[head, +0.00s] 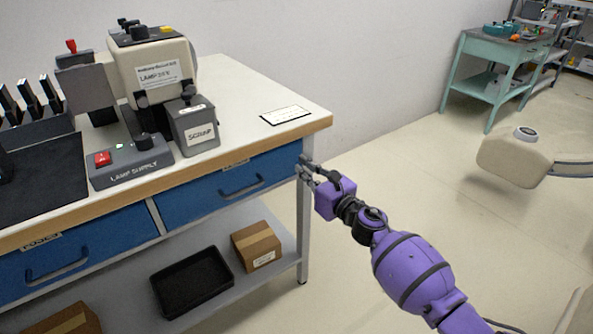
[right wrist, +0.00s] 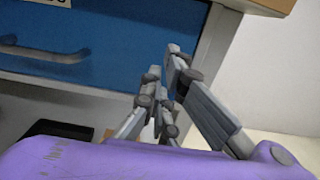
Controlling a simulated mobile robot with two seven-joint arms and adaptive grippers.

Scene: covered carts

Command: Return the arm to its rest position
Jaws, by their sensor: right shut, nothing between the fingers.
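My right arm (head: 412,270) is purple and reaches in from the lower right in the head view. Its gripper (head: 303,168) is at the right front corner of the workbench, beside the right end of a blue drawer (head: 232,186). In the right wrist view the gripper (right wrist: 170,62) is shut with its fingertips close together and nothing between them. Behind it there are the blue drawer front (right wrist: 110,62) and the bench's corner post. I cannot tell whether the fingers touch the bench. My left gripper is not in view.
The workbench top (head: 240,92) carries a lamp test machine (head: 158,72), a lamp supply box (head: 130,163) and a grey scrap box (head: 193,128). A black tray (head: 192,281) and a cardboard box (head: 256,246) stand on the lower shelf. The floor right of the bench is mostly clear.

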